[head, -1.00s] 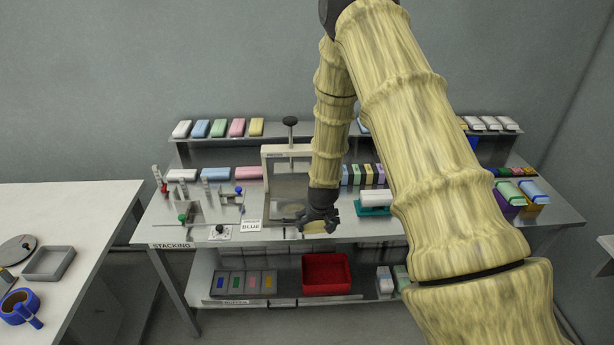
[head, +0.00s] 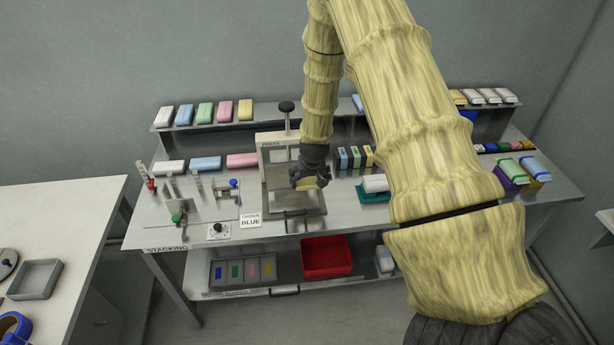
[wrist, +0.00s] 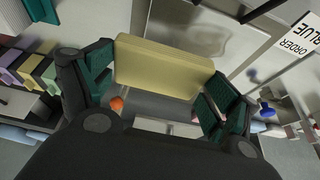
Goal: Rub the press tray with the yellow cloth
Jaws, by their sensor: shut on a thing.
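My gripper (head: 310,182) is shut on the yellow cloth, a folded pale-yellow pad (wrist: 165,70) that spans between its two fingers in the wrist view. In the head view only a small yellow edge of it shows under the gripper. The press tray (head: 312,210) is a flat brownish-grey plate in front of the press's white frame. My gripper is over the tray's middle to right part and hides some of it. The tray also shows beyond the cloth in the wrist view (wrist: 190,32). I cannot tell whether the cloth touches it.
The press's upright frame and black knob (head: 287,106) stand just behind. A white card reading BLUE (head: 250,220) is at the left, and a teal holder with a white block (head: 374,188) at the right. A red bin (head: 326,258) sits on the lower shelf.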

